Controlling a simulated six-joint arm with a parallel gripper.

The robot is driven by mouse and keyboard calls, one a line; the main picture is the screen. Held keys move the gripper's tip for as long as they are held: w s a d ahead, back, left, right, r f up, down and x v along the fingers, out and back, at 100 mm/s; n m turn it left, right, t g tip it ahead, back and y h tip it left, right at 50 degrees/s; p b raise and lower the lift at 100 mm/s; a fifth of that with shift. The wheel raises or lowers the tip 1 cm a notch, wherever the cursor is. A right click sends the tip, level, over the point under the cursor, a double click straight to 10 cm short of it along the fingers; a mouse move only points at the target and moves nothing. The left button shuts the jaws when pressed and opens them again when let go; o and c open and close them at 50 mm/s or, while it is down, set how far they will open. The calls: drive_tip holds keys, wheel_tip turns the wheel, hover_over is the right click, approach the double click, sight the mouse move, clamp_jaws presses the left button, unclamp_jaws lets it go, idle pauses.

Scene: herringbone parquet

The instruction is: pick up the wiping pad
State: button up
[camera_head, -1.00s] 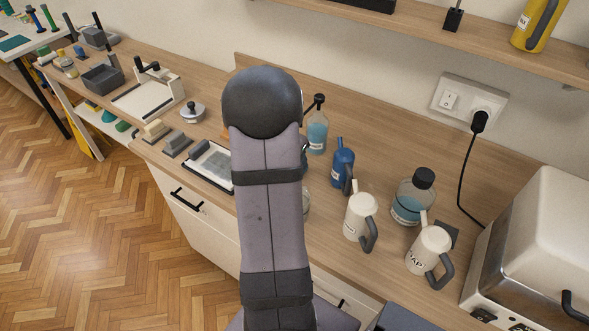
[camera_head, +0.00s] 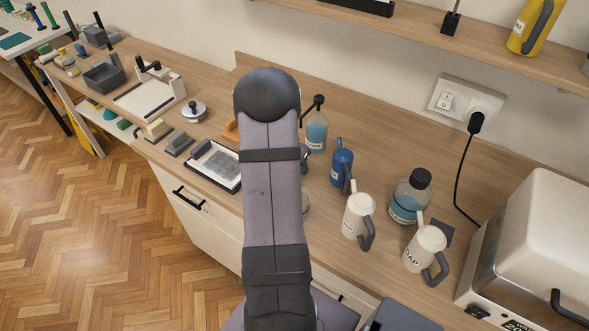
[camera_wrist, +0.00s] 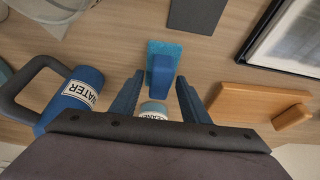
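The wiping pad (camera_wrist: 165,48) looks like a light-blue spongy block with a darker blue upright grip. In the wrist view it lies on the wooden counter, just beyond my fingertips. My gripper (camera_wrist: 160,77) is open, with its two blue fingers apart and the near end of the pad's grip in line with the gap. Nothing is clearly held. A small labelled bottle (camera_wrist: 153,109) shows between the fingers, nearer the palm. In the head view my arm hides the pad and the gripper.
A wooden block (camera_wrist: 255,97) and framed tray (camera_wrist: 285,42) lie right. A dark plate (camera_wrist: 198,14) lies beyond the pad.

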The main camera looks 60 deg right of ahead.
drive_tip(key=c, duration=0.6)
drive_tip(key=shift+w+r+b, duration=0.1)
drive_tip(key=shift+r+b, duration=0.05)
drive_tip(key=shift+b, duration=0.25)
drive_tip(key=shift+w+r+b, duration=0.15)
drive_tip(key=shift+b, duration=0.15)
wheel_tip(320, 180, up, 7)
drive_tip(key=shift+f+b, duration=0.2)
drive_tip(key=shift+b, duration=0.9)
drive_tip(key=shift+w+f+b, duration=0.1)
drive_tip(key=shift+w+b, duration=1.9)
drive_tip(key=shift+w, duration=7.7)
